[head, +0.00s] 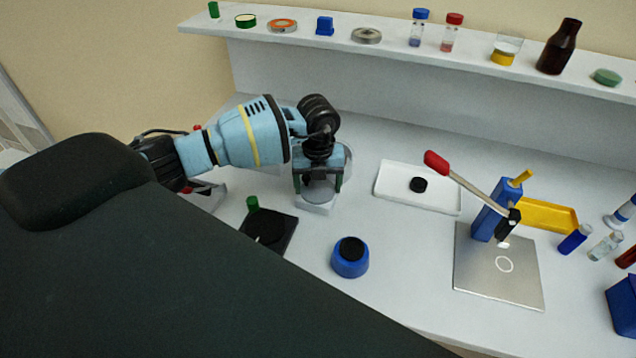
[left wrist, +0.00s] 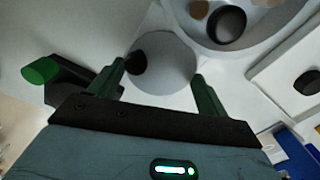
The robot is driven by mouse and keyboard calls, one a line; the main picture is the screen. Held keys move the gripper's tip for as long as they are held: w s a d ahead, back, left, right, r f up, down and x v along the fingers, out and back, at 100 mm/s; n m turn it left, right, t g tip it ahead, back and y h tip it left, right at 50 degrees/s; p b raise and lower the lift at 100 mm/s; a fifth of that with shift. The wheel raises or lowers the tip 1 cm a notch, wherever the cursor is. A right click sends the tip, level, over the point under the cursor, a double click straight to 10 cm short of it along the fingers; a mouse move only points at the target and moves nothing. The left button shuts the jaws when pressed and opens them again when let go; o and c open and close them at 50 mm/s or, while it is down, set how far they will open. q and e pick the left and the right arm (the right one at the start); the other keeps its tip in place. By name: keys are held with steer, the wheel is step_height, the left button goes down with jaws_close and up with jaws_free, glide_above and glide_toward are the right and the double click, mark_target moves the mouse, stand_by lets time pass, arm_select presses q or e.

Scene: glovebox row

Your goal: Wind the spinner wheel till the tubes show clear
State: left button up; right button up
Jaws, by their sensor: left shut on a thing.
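The spinner wheel is a grey disc (head: 319,192) with a dark knob near its rim, on a low white base (head: 316,209). It also shows in the left wrist view (left wrist: 168,68). My left gripper (head: 318,184) points down over it, its two dark green fingers (left wrist: 160,75) on opposite sides of the disc, shut on it. A round bowl-like housing (left wrist: 262,35) stands just behind the wheel, with a black round part and brownish pieces inside. I cannot tell how clear any tubes in it are. My right gripper is out of view.
A black block with a green knob (head: 253,204) is left of the wheel; a blue pot (head: 350,261) is in front. A white tray (head: 390,193) and a red-handled press (head: 490,215) stand to the right. A shelf (head: 390,46) with bottles runs behind.

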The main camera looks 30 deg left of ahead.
mark_target(316, 189)
arm_select(q)
steer(key=m, duration=0.7)
steer(key=shift+a, duration=0.2)
steer(key=m, duration=0.6)
steer(key=shift+a, duration=0.1)
steer(key=shift+m, duration=0.3)
steer(key=o, duration=1)
step_height(316, 189, up, 8)
stand_by(0.3)
